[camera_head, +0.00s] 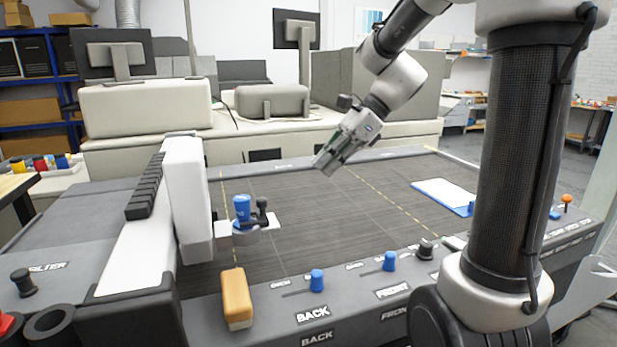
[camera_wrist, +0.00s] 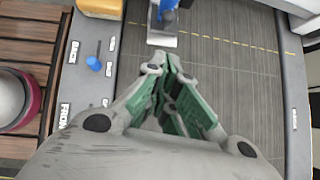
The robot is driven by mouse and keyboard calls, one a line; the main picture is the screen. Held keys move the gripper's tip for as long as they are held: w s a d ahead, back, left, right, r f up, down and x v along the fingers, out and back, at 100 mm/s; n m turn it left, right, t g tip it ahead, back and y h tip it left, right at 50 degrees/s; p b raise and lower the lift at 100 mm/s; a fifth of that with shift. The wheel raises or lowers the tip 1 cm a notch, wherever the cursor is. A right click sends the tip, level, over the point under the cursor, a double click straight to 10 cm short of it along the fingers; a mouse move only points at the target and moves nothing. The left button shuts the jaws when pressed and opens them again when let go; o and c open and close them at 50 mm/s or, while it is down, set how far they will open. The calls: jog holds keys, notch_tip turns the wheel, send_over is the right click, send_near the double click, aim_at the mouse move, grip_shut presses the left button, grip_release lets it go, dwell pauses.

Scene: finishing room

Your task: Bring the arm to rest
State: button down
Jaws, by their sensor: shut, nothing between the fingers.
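My arm reaches in from the upper right in the head view, and my gripper (camera_head: 324,170) hangs above the dark slatted bed of the machine. In the wrist view my gripper (camera_wrist: 168,66) points over the same bed, its green-lined fingers closed together at the tips. Nothing is held between them. The fingertips are clear of the objects around them in the head view.
A blue-topped fixture (camera_head: 242,208) stands by the white gantry (camera_head: 187,190) at left. An orange block (camera_head: 237,298) and blue knobs (camera_head: 317,281) line the front rail. A white sheet with blue edge (camera_head: 443,194) lies right. The bed's middle is clear.

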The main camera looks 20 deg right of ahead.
jog(key=s+d+f+n+h, duration=0.35)
jog(key=s+d+n, duration=0.2)
jog(key=n, duration=0.35)
jog(key=s+d+r+n+t+h, duration=0.1)
jog(key=s+d+n+t+h, duration=0.2)
jog(key=s+n, duration=0.7)
jog(key=s+d+h, duration=0.1)
jog(key=s+d, duration=0.1)
jog(key=s, duration=0.1)
jog(key=shift+n+h, duration=0.35)
jog(key=shift+n, duration=0.05)
